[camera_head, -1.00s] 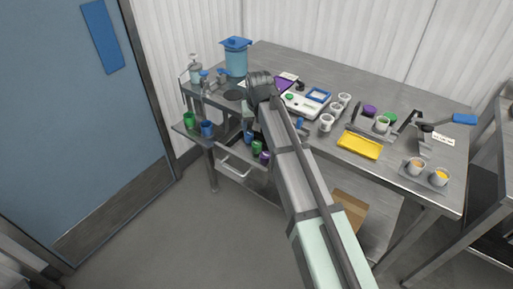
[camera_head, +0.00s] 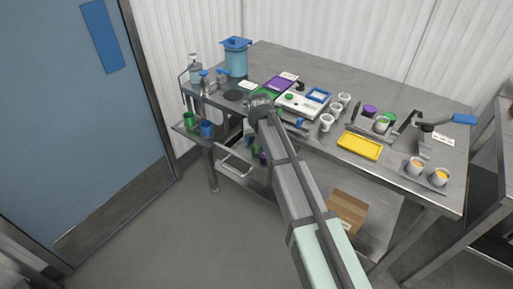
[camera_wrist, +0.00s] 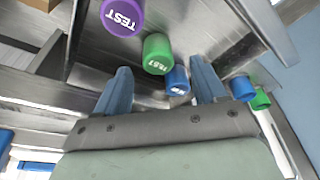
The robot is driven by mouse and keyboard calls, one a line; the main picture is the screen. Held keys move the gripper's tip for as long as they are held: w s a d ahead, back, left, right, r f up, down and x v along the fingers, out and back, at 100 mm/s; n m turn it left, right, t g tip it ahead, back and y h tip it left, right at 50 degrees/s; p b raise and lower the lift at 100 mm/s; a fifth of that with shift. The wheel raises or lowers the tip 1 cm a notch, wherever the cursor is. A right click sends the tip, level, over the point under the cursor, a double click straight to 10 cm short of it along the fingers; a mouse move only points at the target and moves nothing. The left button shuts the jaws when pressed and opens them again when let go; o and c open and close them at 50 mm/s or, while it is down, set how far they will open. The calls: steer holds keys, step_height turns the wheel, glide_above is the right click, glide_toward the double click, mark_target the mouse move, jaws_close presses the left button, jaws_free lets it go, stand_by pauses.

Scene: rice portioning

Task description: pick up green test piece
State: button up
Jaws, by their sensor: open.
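The green test piece (camera_wrist: 157,58) is a short cylinder with TEST in white on its end. In the wrist view it lies beyond my open fingers, roughly between their tips. A purple test piece (camera_wrist: 121,16) is up and left of it, and a blue piece (camera_wrist: 176,84) is below and right, also between the fingers in the picture. My gripper (camera_wrist: 161,66) is open and holds nothing. In the head view my gripper (camera_head: 250,133) is at the table's near edge and largely hides these pieces.
Another blue piece (camera_wrist: 242,88) and green piece (camera_wrist: 261,100) stand right of the fingers. They are on the left side shelf (camera_head: 181,128) in the head view. The steel table (camera_head: 395,92) carries a yellow tray (camera_head: 360,146) and several cups. A cardboard box (camera_head: 346,212) is below.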

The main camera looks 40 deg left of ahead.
steer(key=x, duration=0.4)
steer(key=shift+w+f, duration=0.15)
steer(key=c, duration=1.2)
